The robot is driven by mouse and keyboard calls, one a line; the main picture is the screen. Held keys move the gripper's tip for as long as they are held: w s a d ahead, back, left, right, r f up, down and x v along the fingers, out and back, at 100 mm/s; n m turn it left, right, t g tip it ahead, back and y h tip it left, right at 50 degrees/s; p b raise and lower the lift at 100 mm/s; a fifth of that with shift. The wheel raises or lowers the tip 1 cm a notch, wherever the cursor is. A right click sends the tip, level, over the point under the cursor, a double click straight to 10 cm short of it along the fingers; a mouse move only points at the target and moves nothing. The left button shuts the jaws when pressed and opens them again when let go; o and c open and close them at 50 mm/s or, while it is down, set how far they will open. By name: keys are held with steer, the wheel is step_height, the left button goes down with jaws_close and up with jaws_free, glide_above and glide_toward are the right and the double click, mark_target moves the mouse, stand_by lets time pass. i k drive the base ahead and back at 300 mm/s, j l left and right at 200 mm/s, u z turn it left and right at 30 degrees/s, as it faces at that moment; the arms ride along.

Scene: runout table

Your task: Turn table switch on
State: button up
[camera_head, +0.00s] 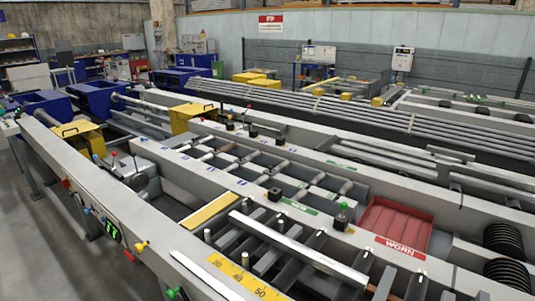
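My gripper is not in view. I cannot tell for certain which control is the table switch. A small green-topped control (342,214) stands upright on the runout table's rail, left of the red tray. Along the table's near side face (92,201) sit several small controls: a red one (66,184), a yellow one (142,247) and a green one (175,293) at the bottom edge. A round black dial with green lit marks (113,231) is on the same face. The controls are too small to show their positions.
A red tray labelled WORN (397,226) sits at the right, near black coiled discs (503,240). A long pale bar (298,250) lies across the rollers. A yellow numbered scale (247,279) is in front. Grey floor (40,260) is clear at the lower left.

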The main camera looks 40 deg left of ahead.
mark_target(66, 184)
steer(key=u, duration=2.55)
steer(key=j+u, duration=0.2)
steer(key=i+j+u, duration=0.15)
steer(key=i+j, duration=0.35)
steer(key=i+j+u, duration=0.1)
steer(key=i+j, duration=0.25)
steer(key=i+j+u, duration=0.1)
steer(key=i+j, duration=0.2)
steer(key=i, duration=0.2)
steer(key=i+j+z, duration=0.15)
steer(key=i, duration=1.05)
steer(key=i+j+z, duration=0.1)
steer(key=i+z, duration=0.25)
steer(key=i, duration=0.8)
steer(key=i+l, duration=0.1)
steer(key=i, duration=0.45)
steer(key=i+l+u, duration=0.15)
steer(key=i, duration=0.45)
